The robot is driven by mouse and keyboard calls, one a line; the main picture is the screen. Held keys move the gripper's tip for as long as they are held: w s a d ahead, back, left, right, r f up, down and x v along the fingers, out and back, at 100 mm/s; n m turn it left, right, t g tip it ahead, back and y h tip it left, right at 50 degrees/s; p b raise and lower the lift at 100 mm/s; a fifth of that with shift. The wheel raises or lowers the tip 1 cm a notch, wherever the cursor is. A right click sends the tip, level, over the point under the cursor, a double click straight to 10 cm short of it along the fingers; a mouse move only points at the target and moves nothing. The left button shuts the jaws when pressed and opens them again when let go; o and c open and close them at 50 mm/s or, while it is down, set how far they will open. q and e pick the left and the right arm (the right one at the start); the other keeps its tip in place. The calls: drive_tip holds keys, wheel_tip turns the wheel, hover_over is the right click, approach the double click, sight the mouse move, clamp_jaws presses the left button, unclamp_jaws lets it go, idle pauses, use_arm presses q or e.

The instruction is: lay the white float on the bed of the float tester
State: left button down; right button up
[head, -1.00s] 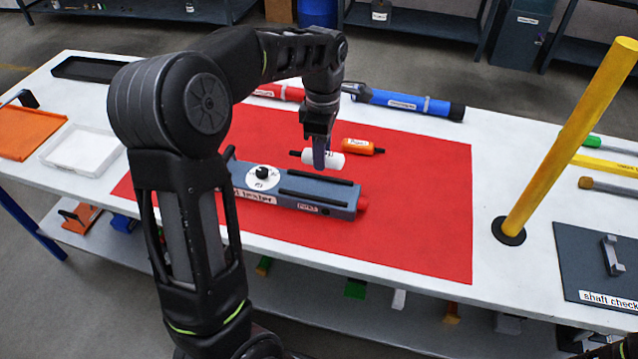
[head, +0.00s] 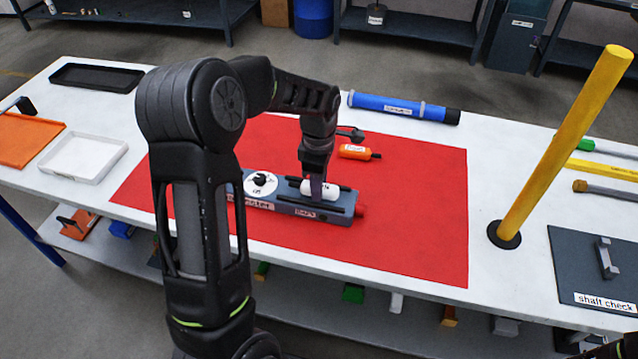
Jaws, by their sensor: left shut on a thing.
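The white float (head: 321,187) is a short white cylinder with dark ends, lying level at the bed of the float tester, between its dark rails. The float tester (head: 330,216) is a long grey-blue block with a white dial (head: 260,184) at its left and a red end (head: 360,210) at its right. My left gripper (head: 317,190) points down over the bed, shut on the white float. I cannot tell whether the float touches the bed.
An orange float (head: 354,152) lies behind the tester on the red mat (head: 420,200). A blue tube (head: 400,106) lies farther back. A yellow post (head: 560,150) stands at right. A white tray (head: 84,158) and an orange tray (head: 22,138) lie at left.

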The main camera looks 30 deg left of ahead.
use_arm(q)
drive_tip(key=shift+s+f, duration=0.15)
drive_tip(key=shift+f, duration=0.15)
drive_tip(key=shift+s+d+f+b, duration=0.2)
drive_tip(key=shift+s+f+b, duration=0.1)
drive_tip(key=shift+f+b, duration=0.3)
drive_tip(key=c, duration=1)
unclamp_jaws()
drive_tip(key=shift+a+f, duration=0.1)
drive_tip(key=shift+w+a+r+p, duration=0.1)
drive_tip(key=shift+w+r+p, duration=0.1)
drive_tip(key=shift+r+p, duration=0.45)
drive_tip(key=r+b, duration=0.1)
drive_tip(key=r, duration=1.1)
drive_tip(key=shift+w+r, duration=0.2)
